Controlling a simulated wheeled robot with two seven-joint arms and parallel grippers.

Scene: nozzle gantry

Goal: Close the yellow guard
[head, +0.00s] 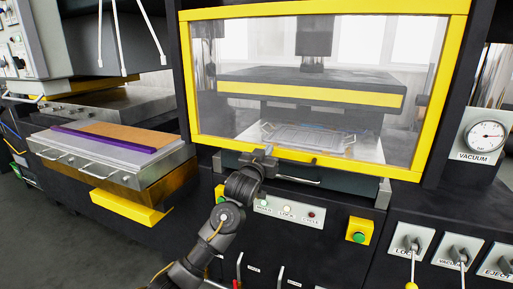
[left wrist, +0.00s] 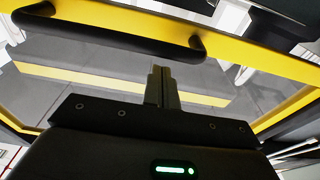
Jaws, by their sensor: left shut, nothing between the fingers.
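The yellow guard (head: 320,8) is a yellow frame around a clear pane, hanging in front of the press, with its lower bar just above the front edge of the bed. In the left wrist view its yellow bar (left wrist: 130,18) crosses the top and carries a black handle (left wrist: 110,38). My left gripper (head: 262,153) is at the guard's lower bar, left of its middle. Its fingers (left wrist: 162,85) are shut and empty, with the handle beyond them. I cannot tell whether they touch the guard. My right gripper is not in view.
Behind the pane is a press plate with a yellow stripe (head: 310,92). A metal drawer block (head: 110,165) stands at left. Below are a lamp panel (head: 288,210), a yellow button box (head: 359,231) and levers (head: 411,262). A vacuum gauge (head: 487,136) is at right.

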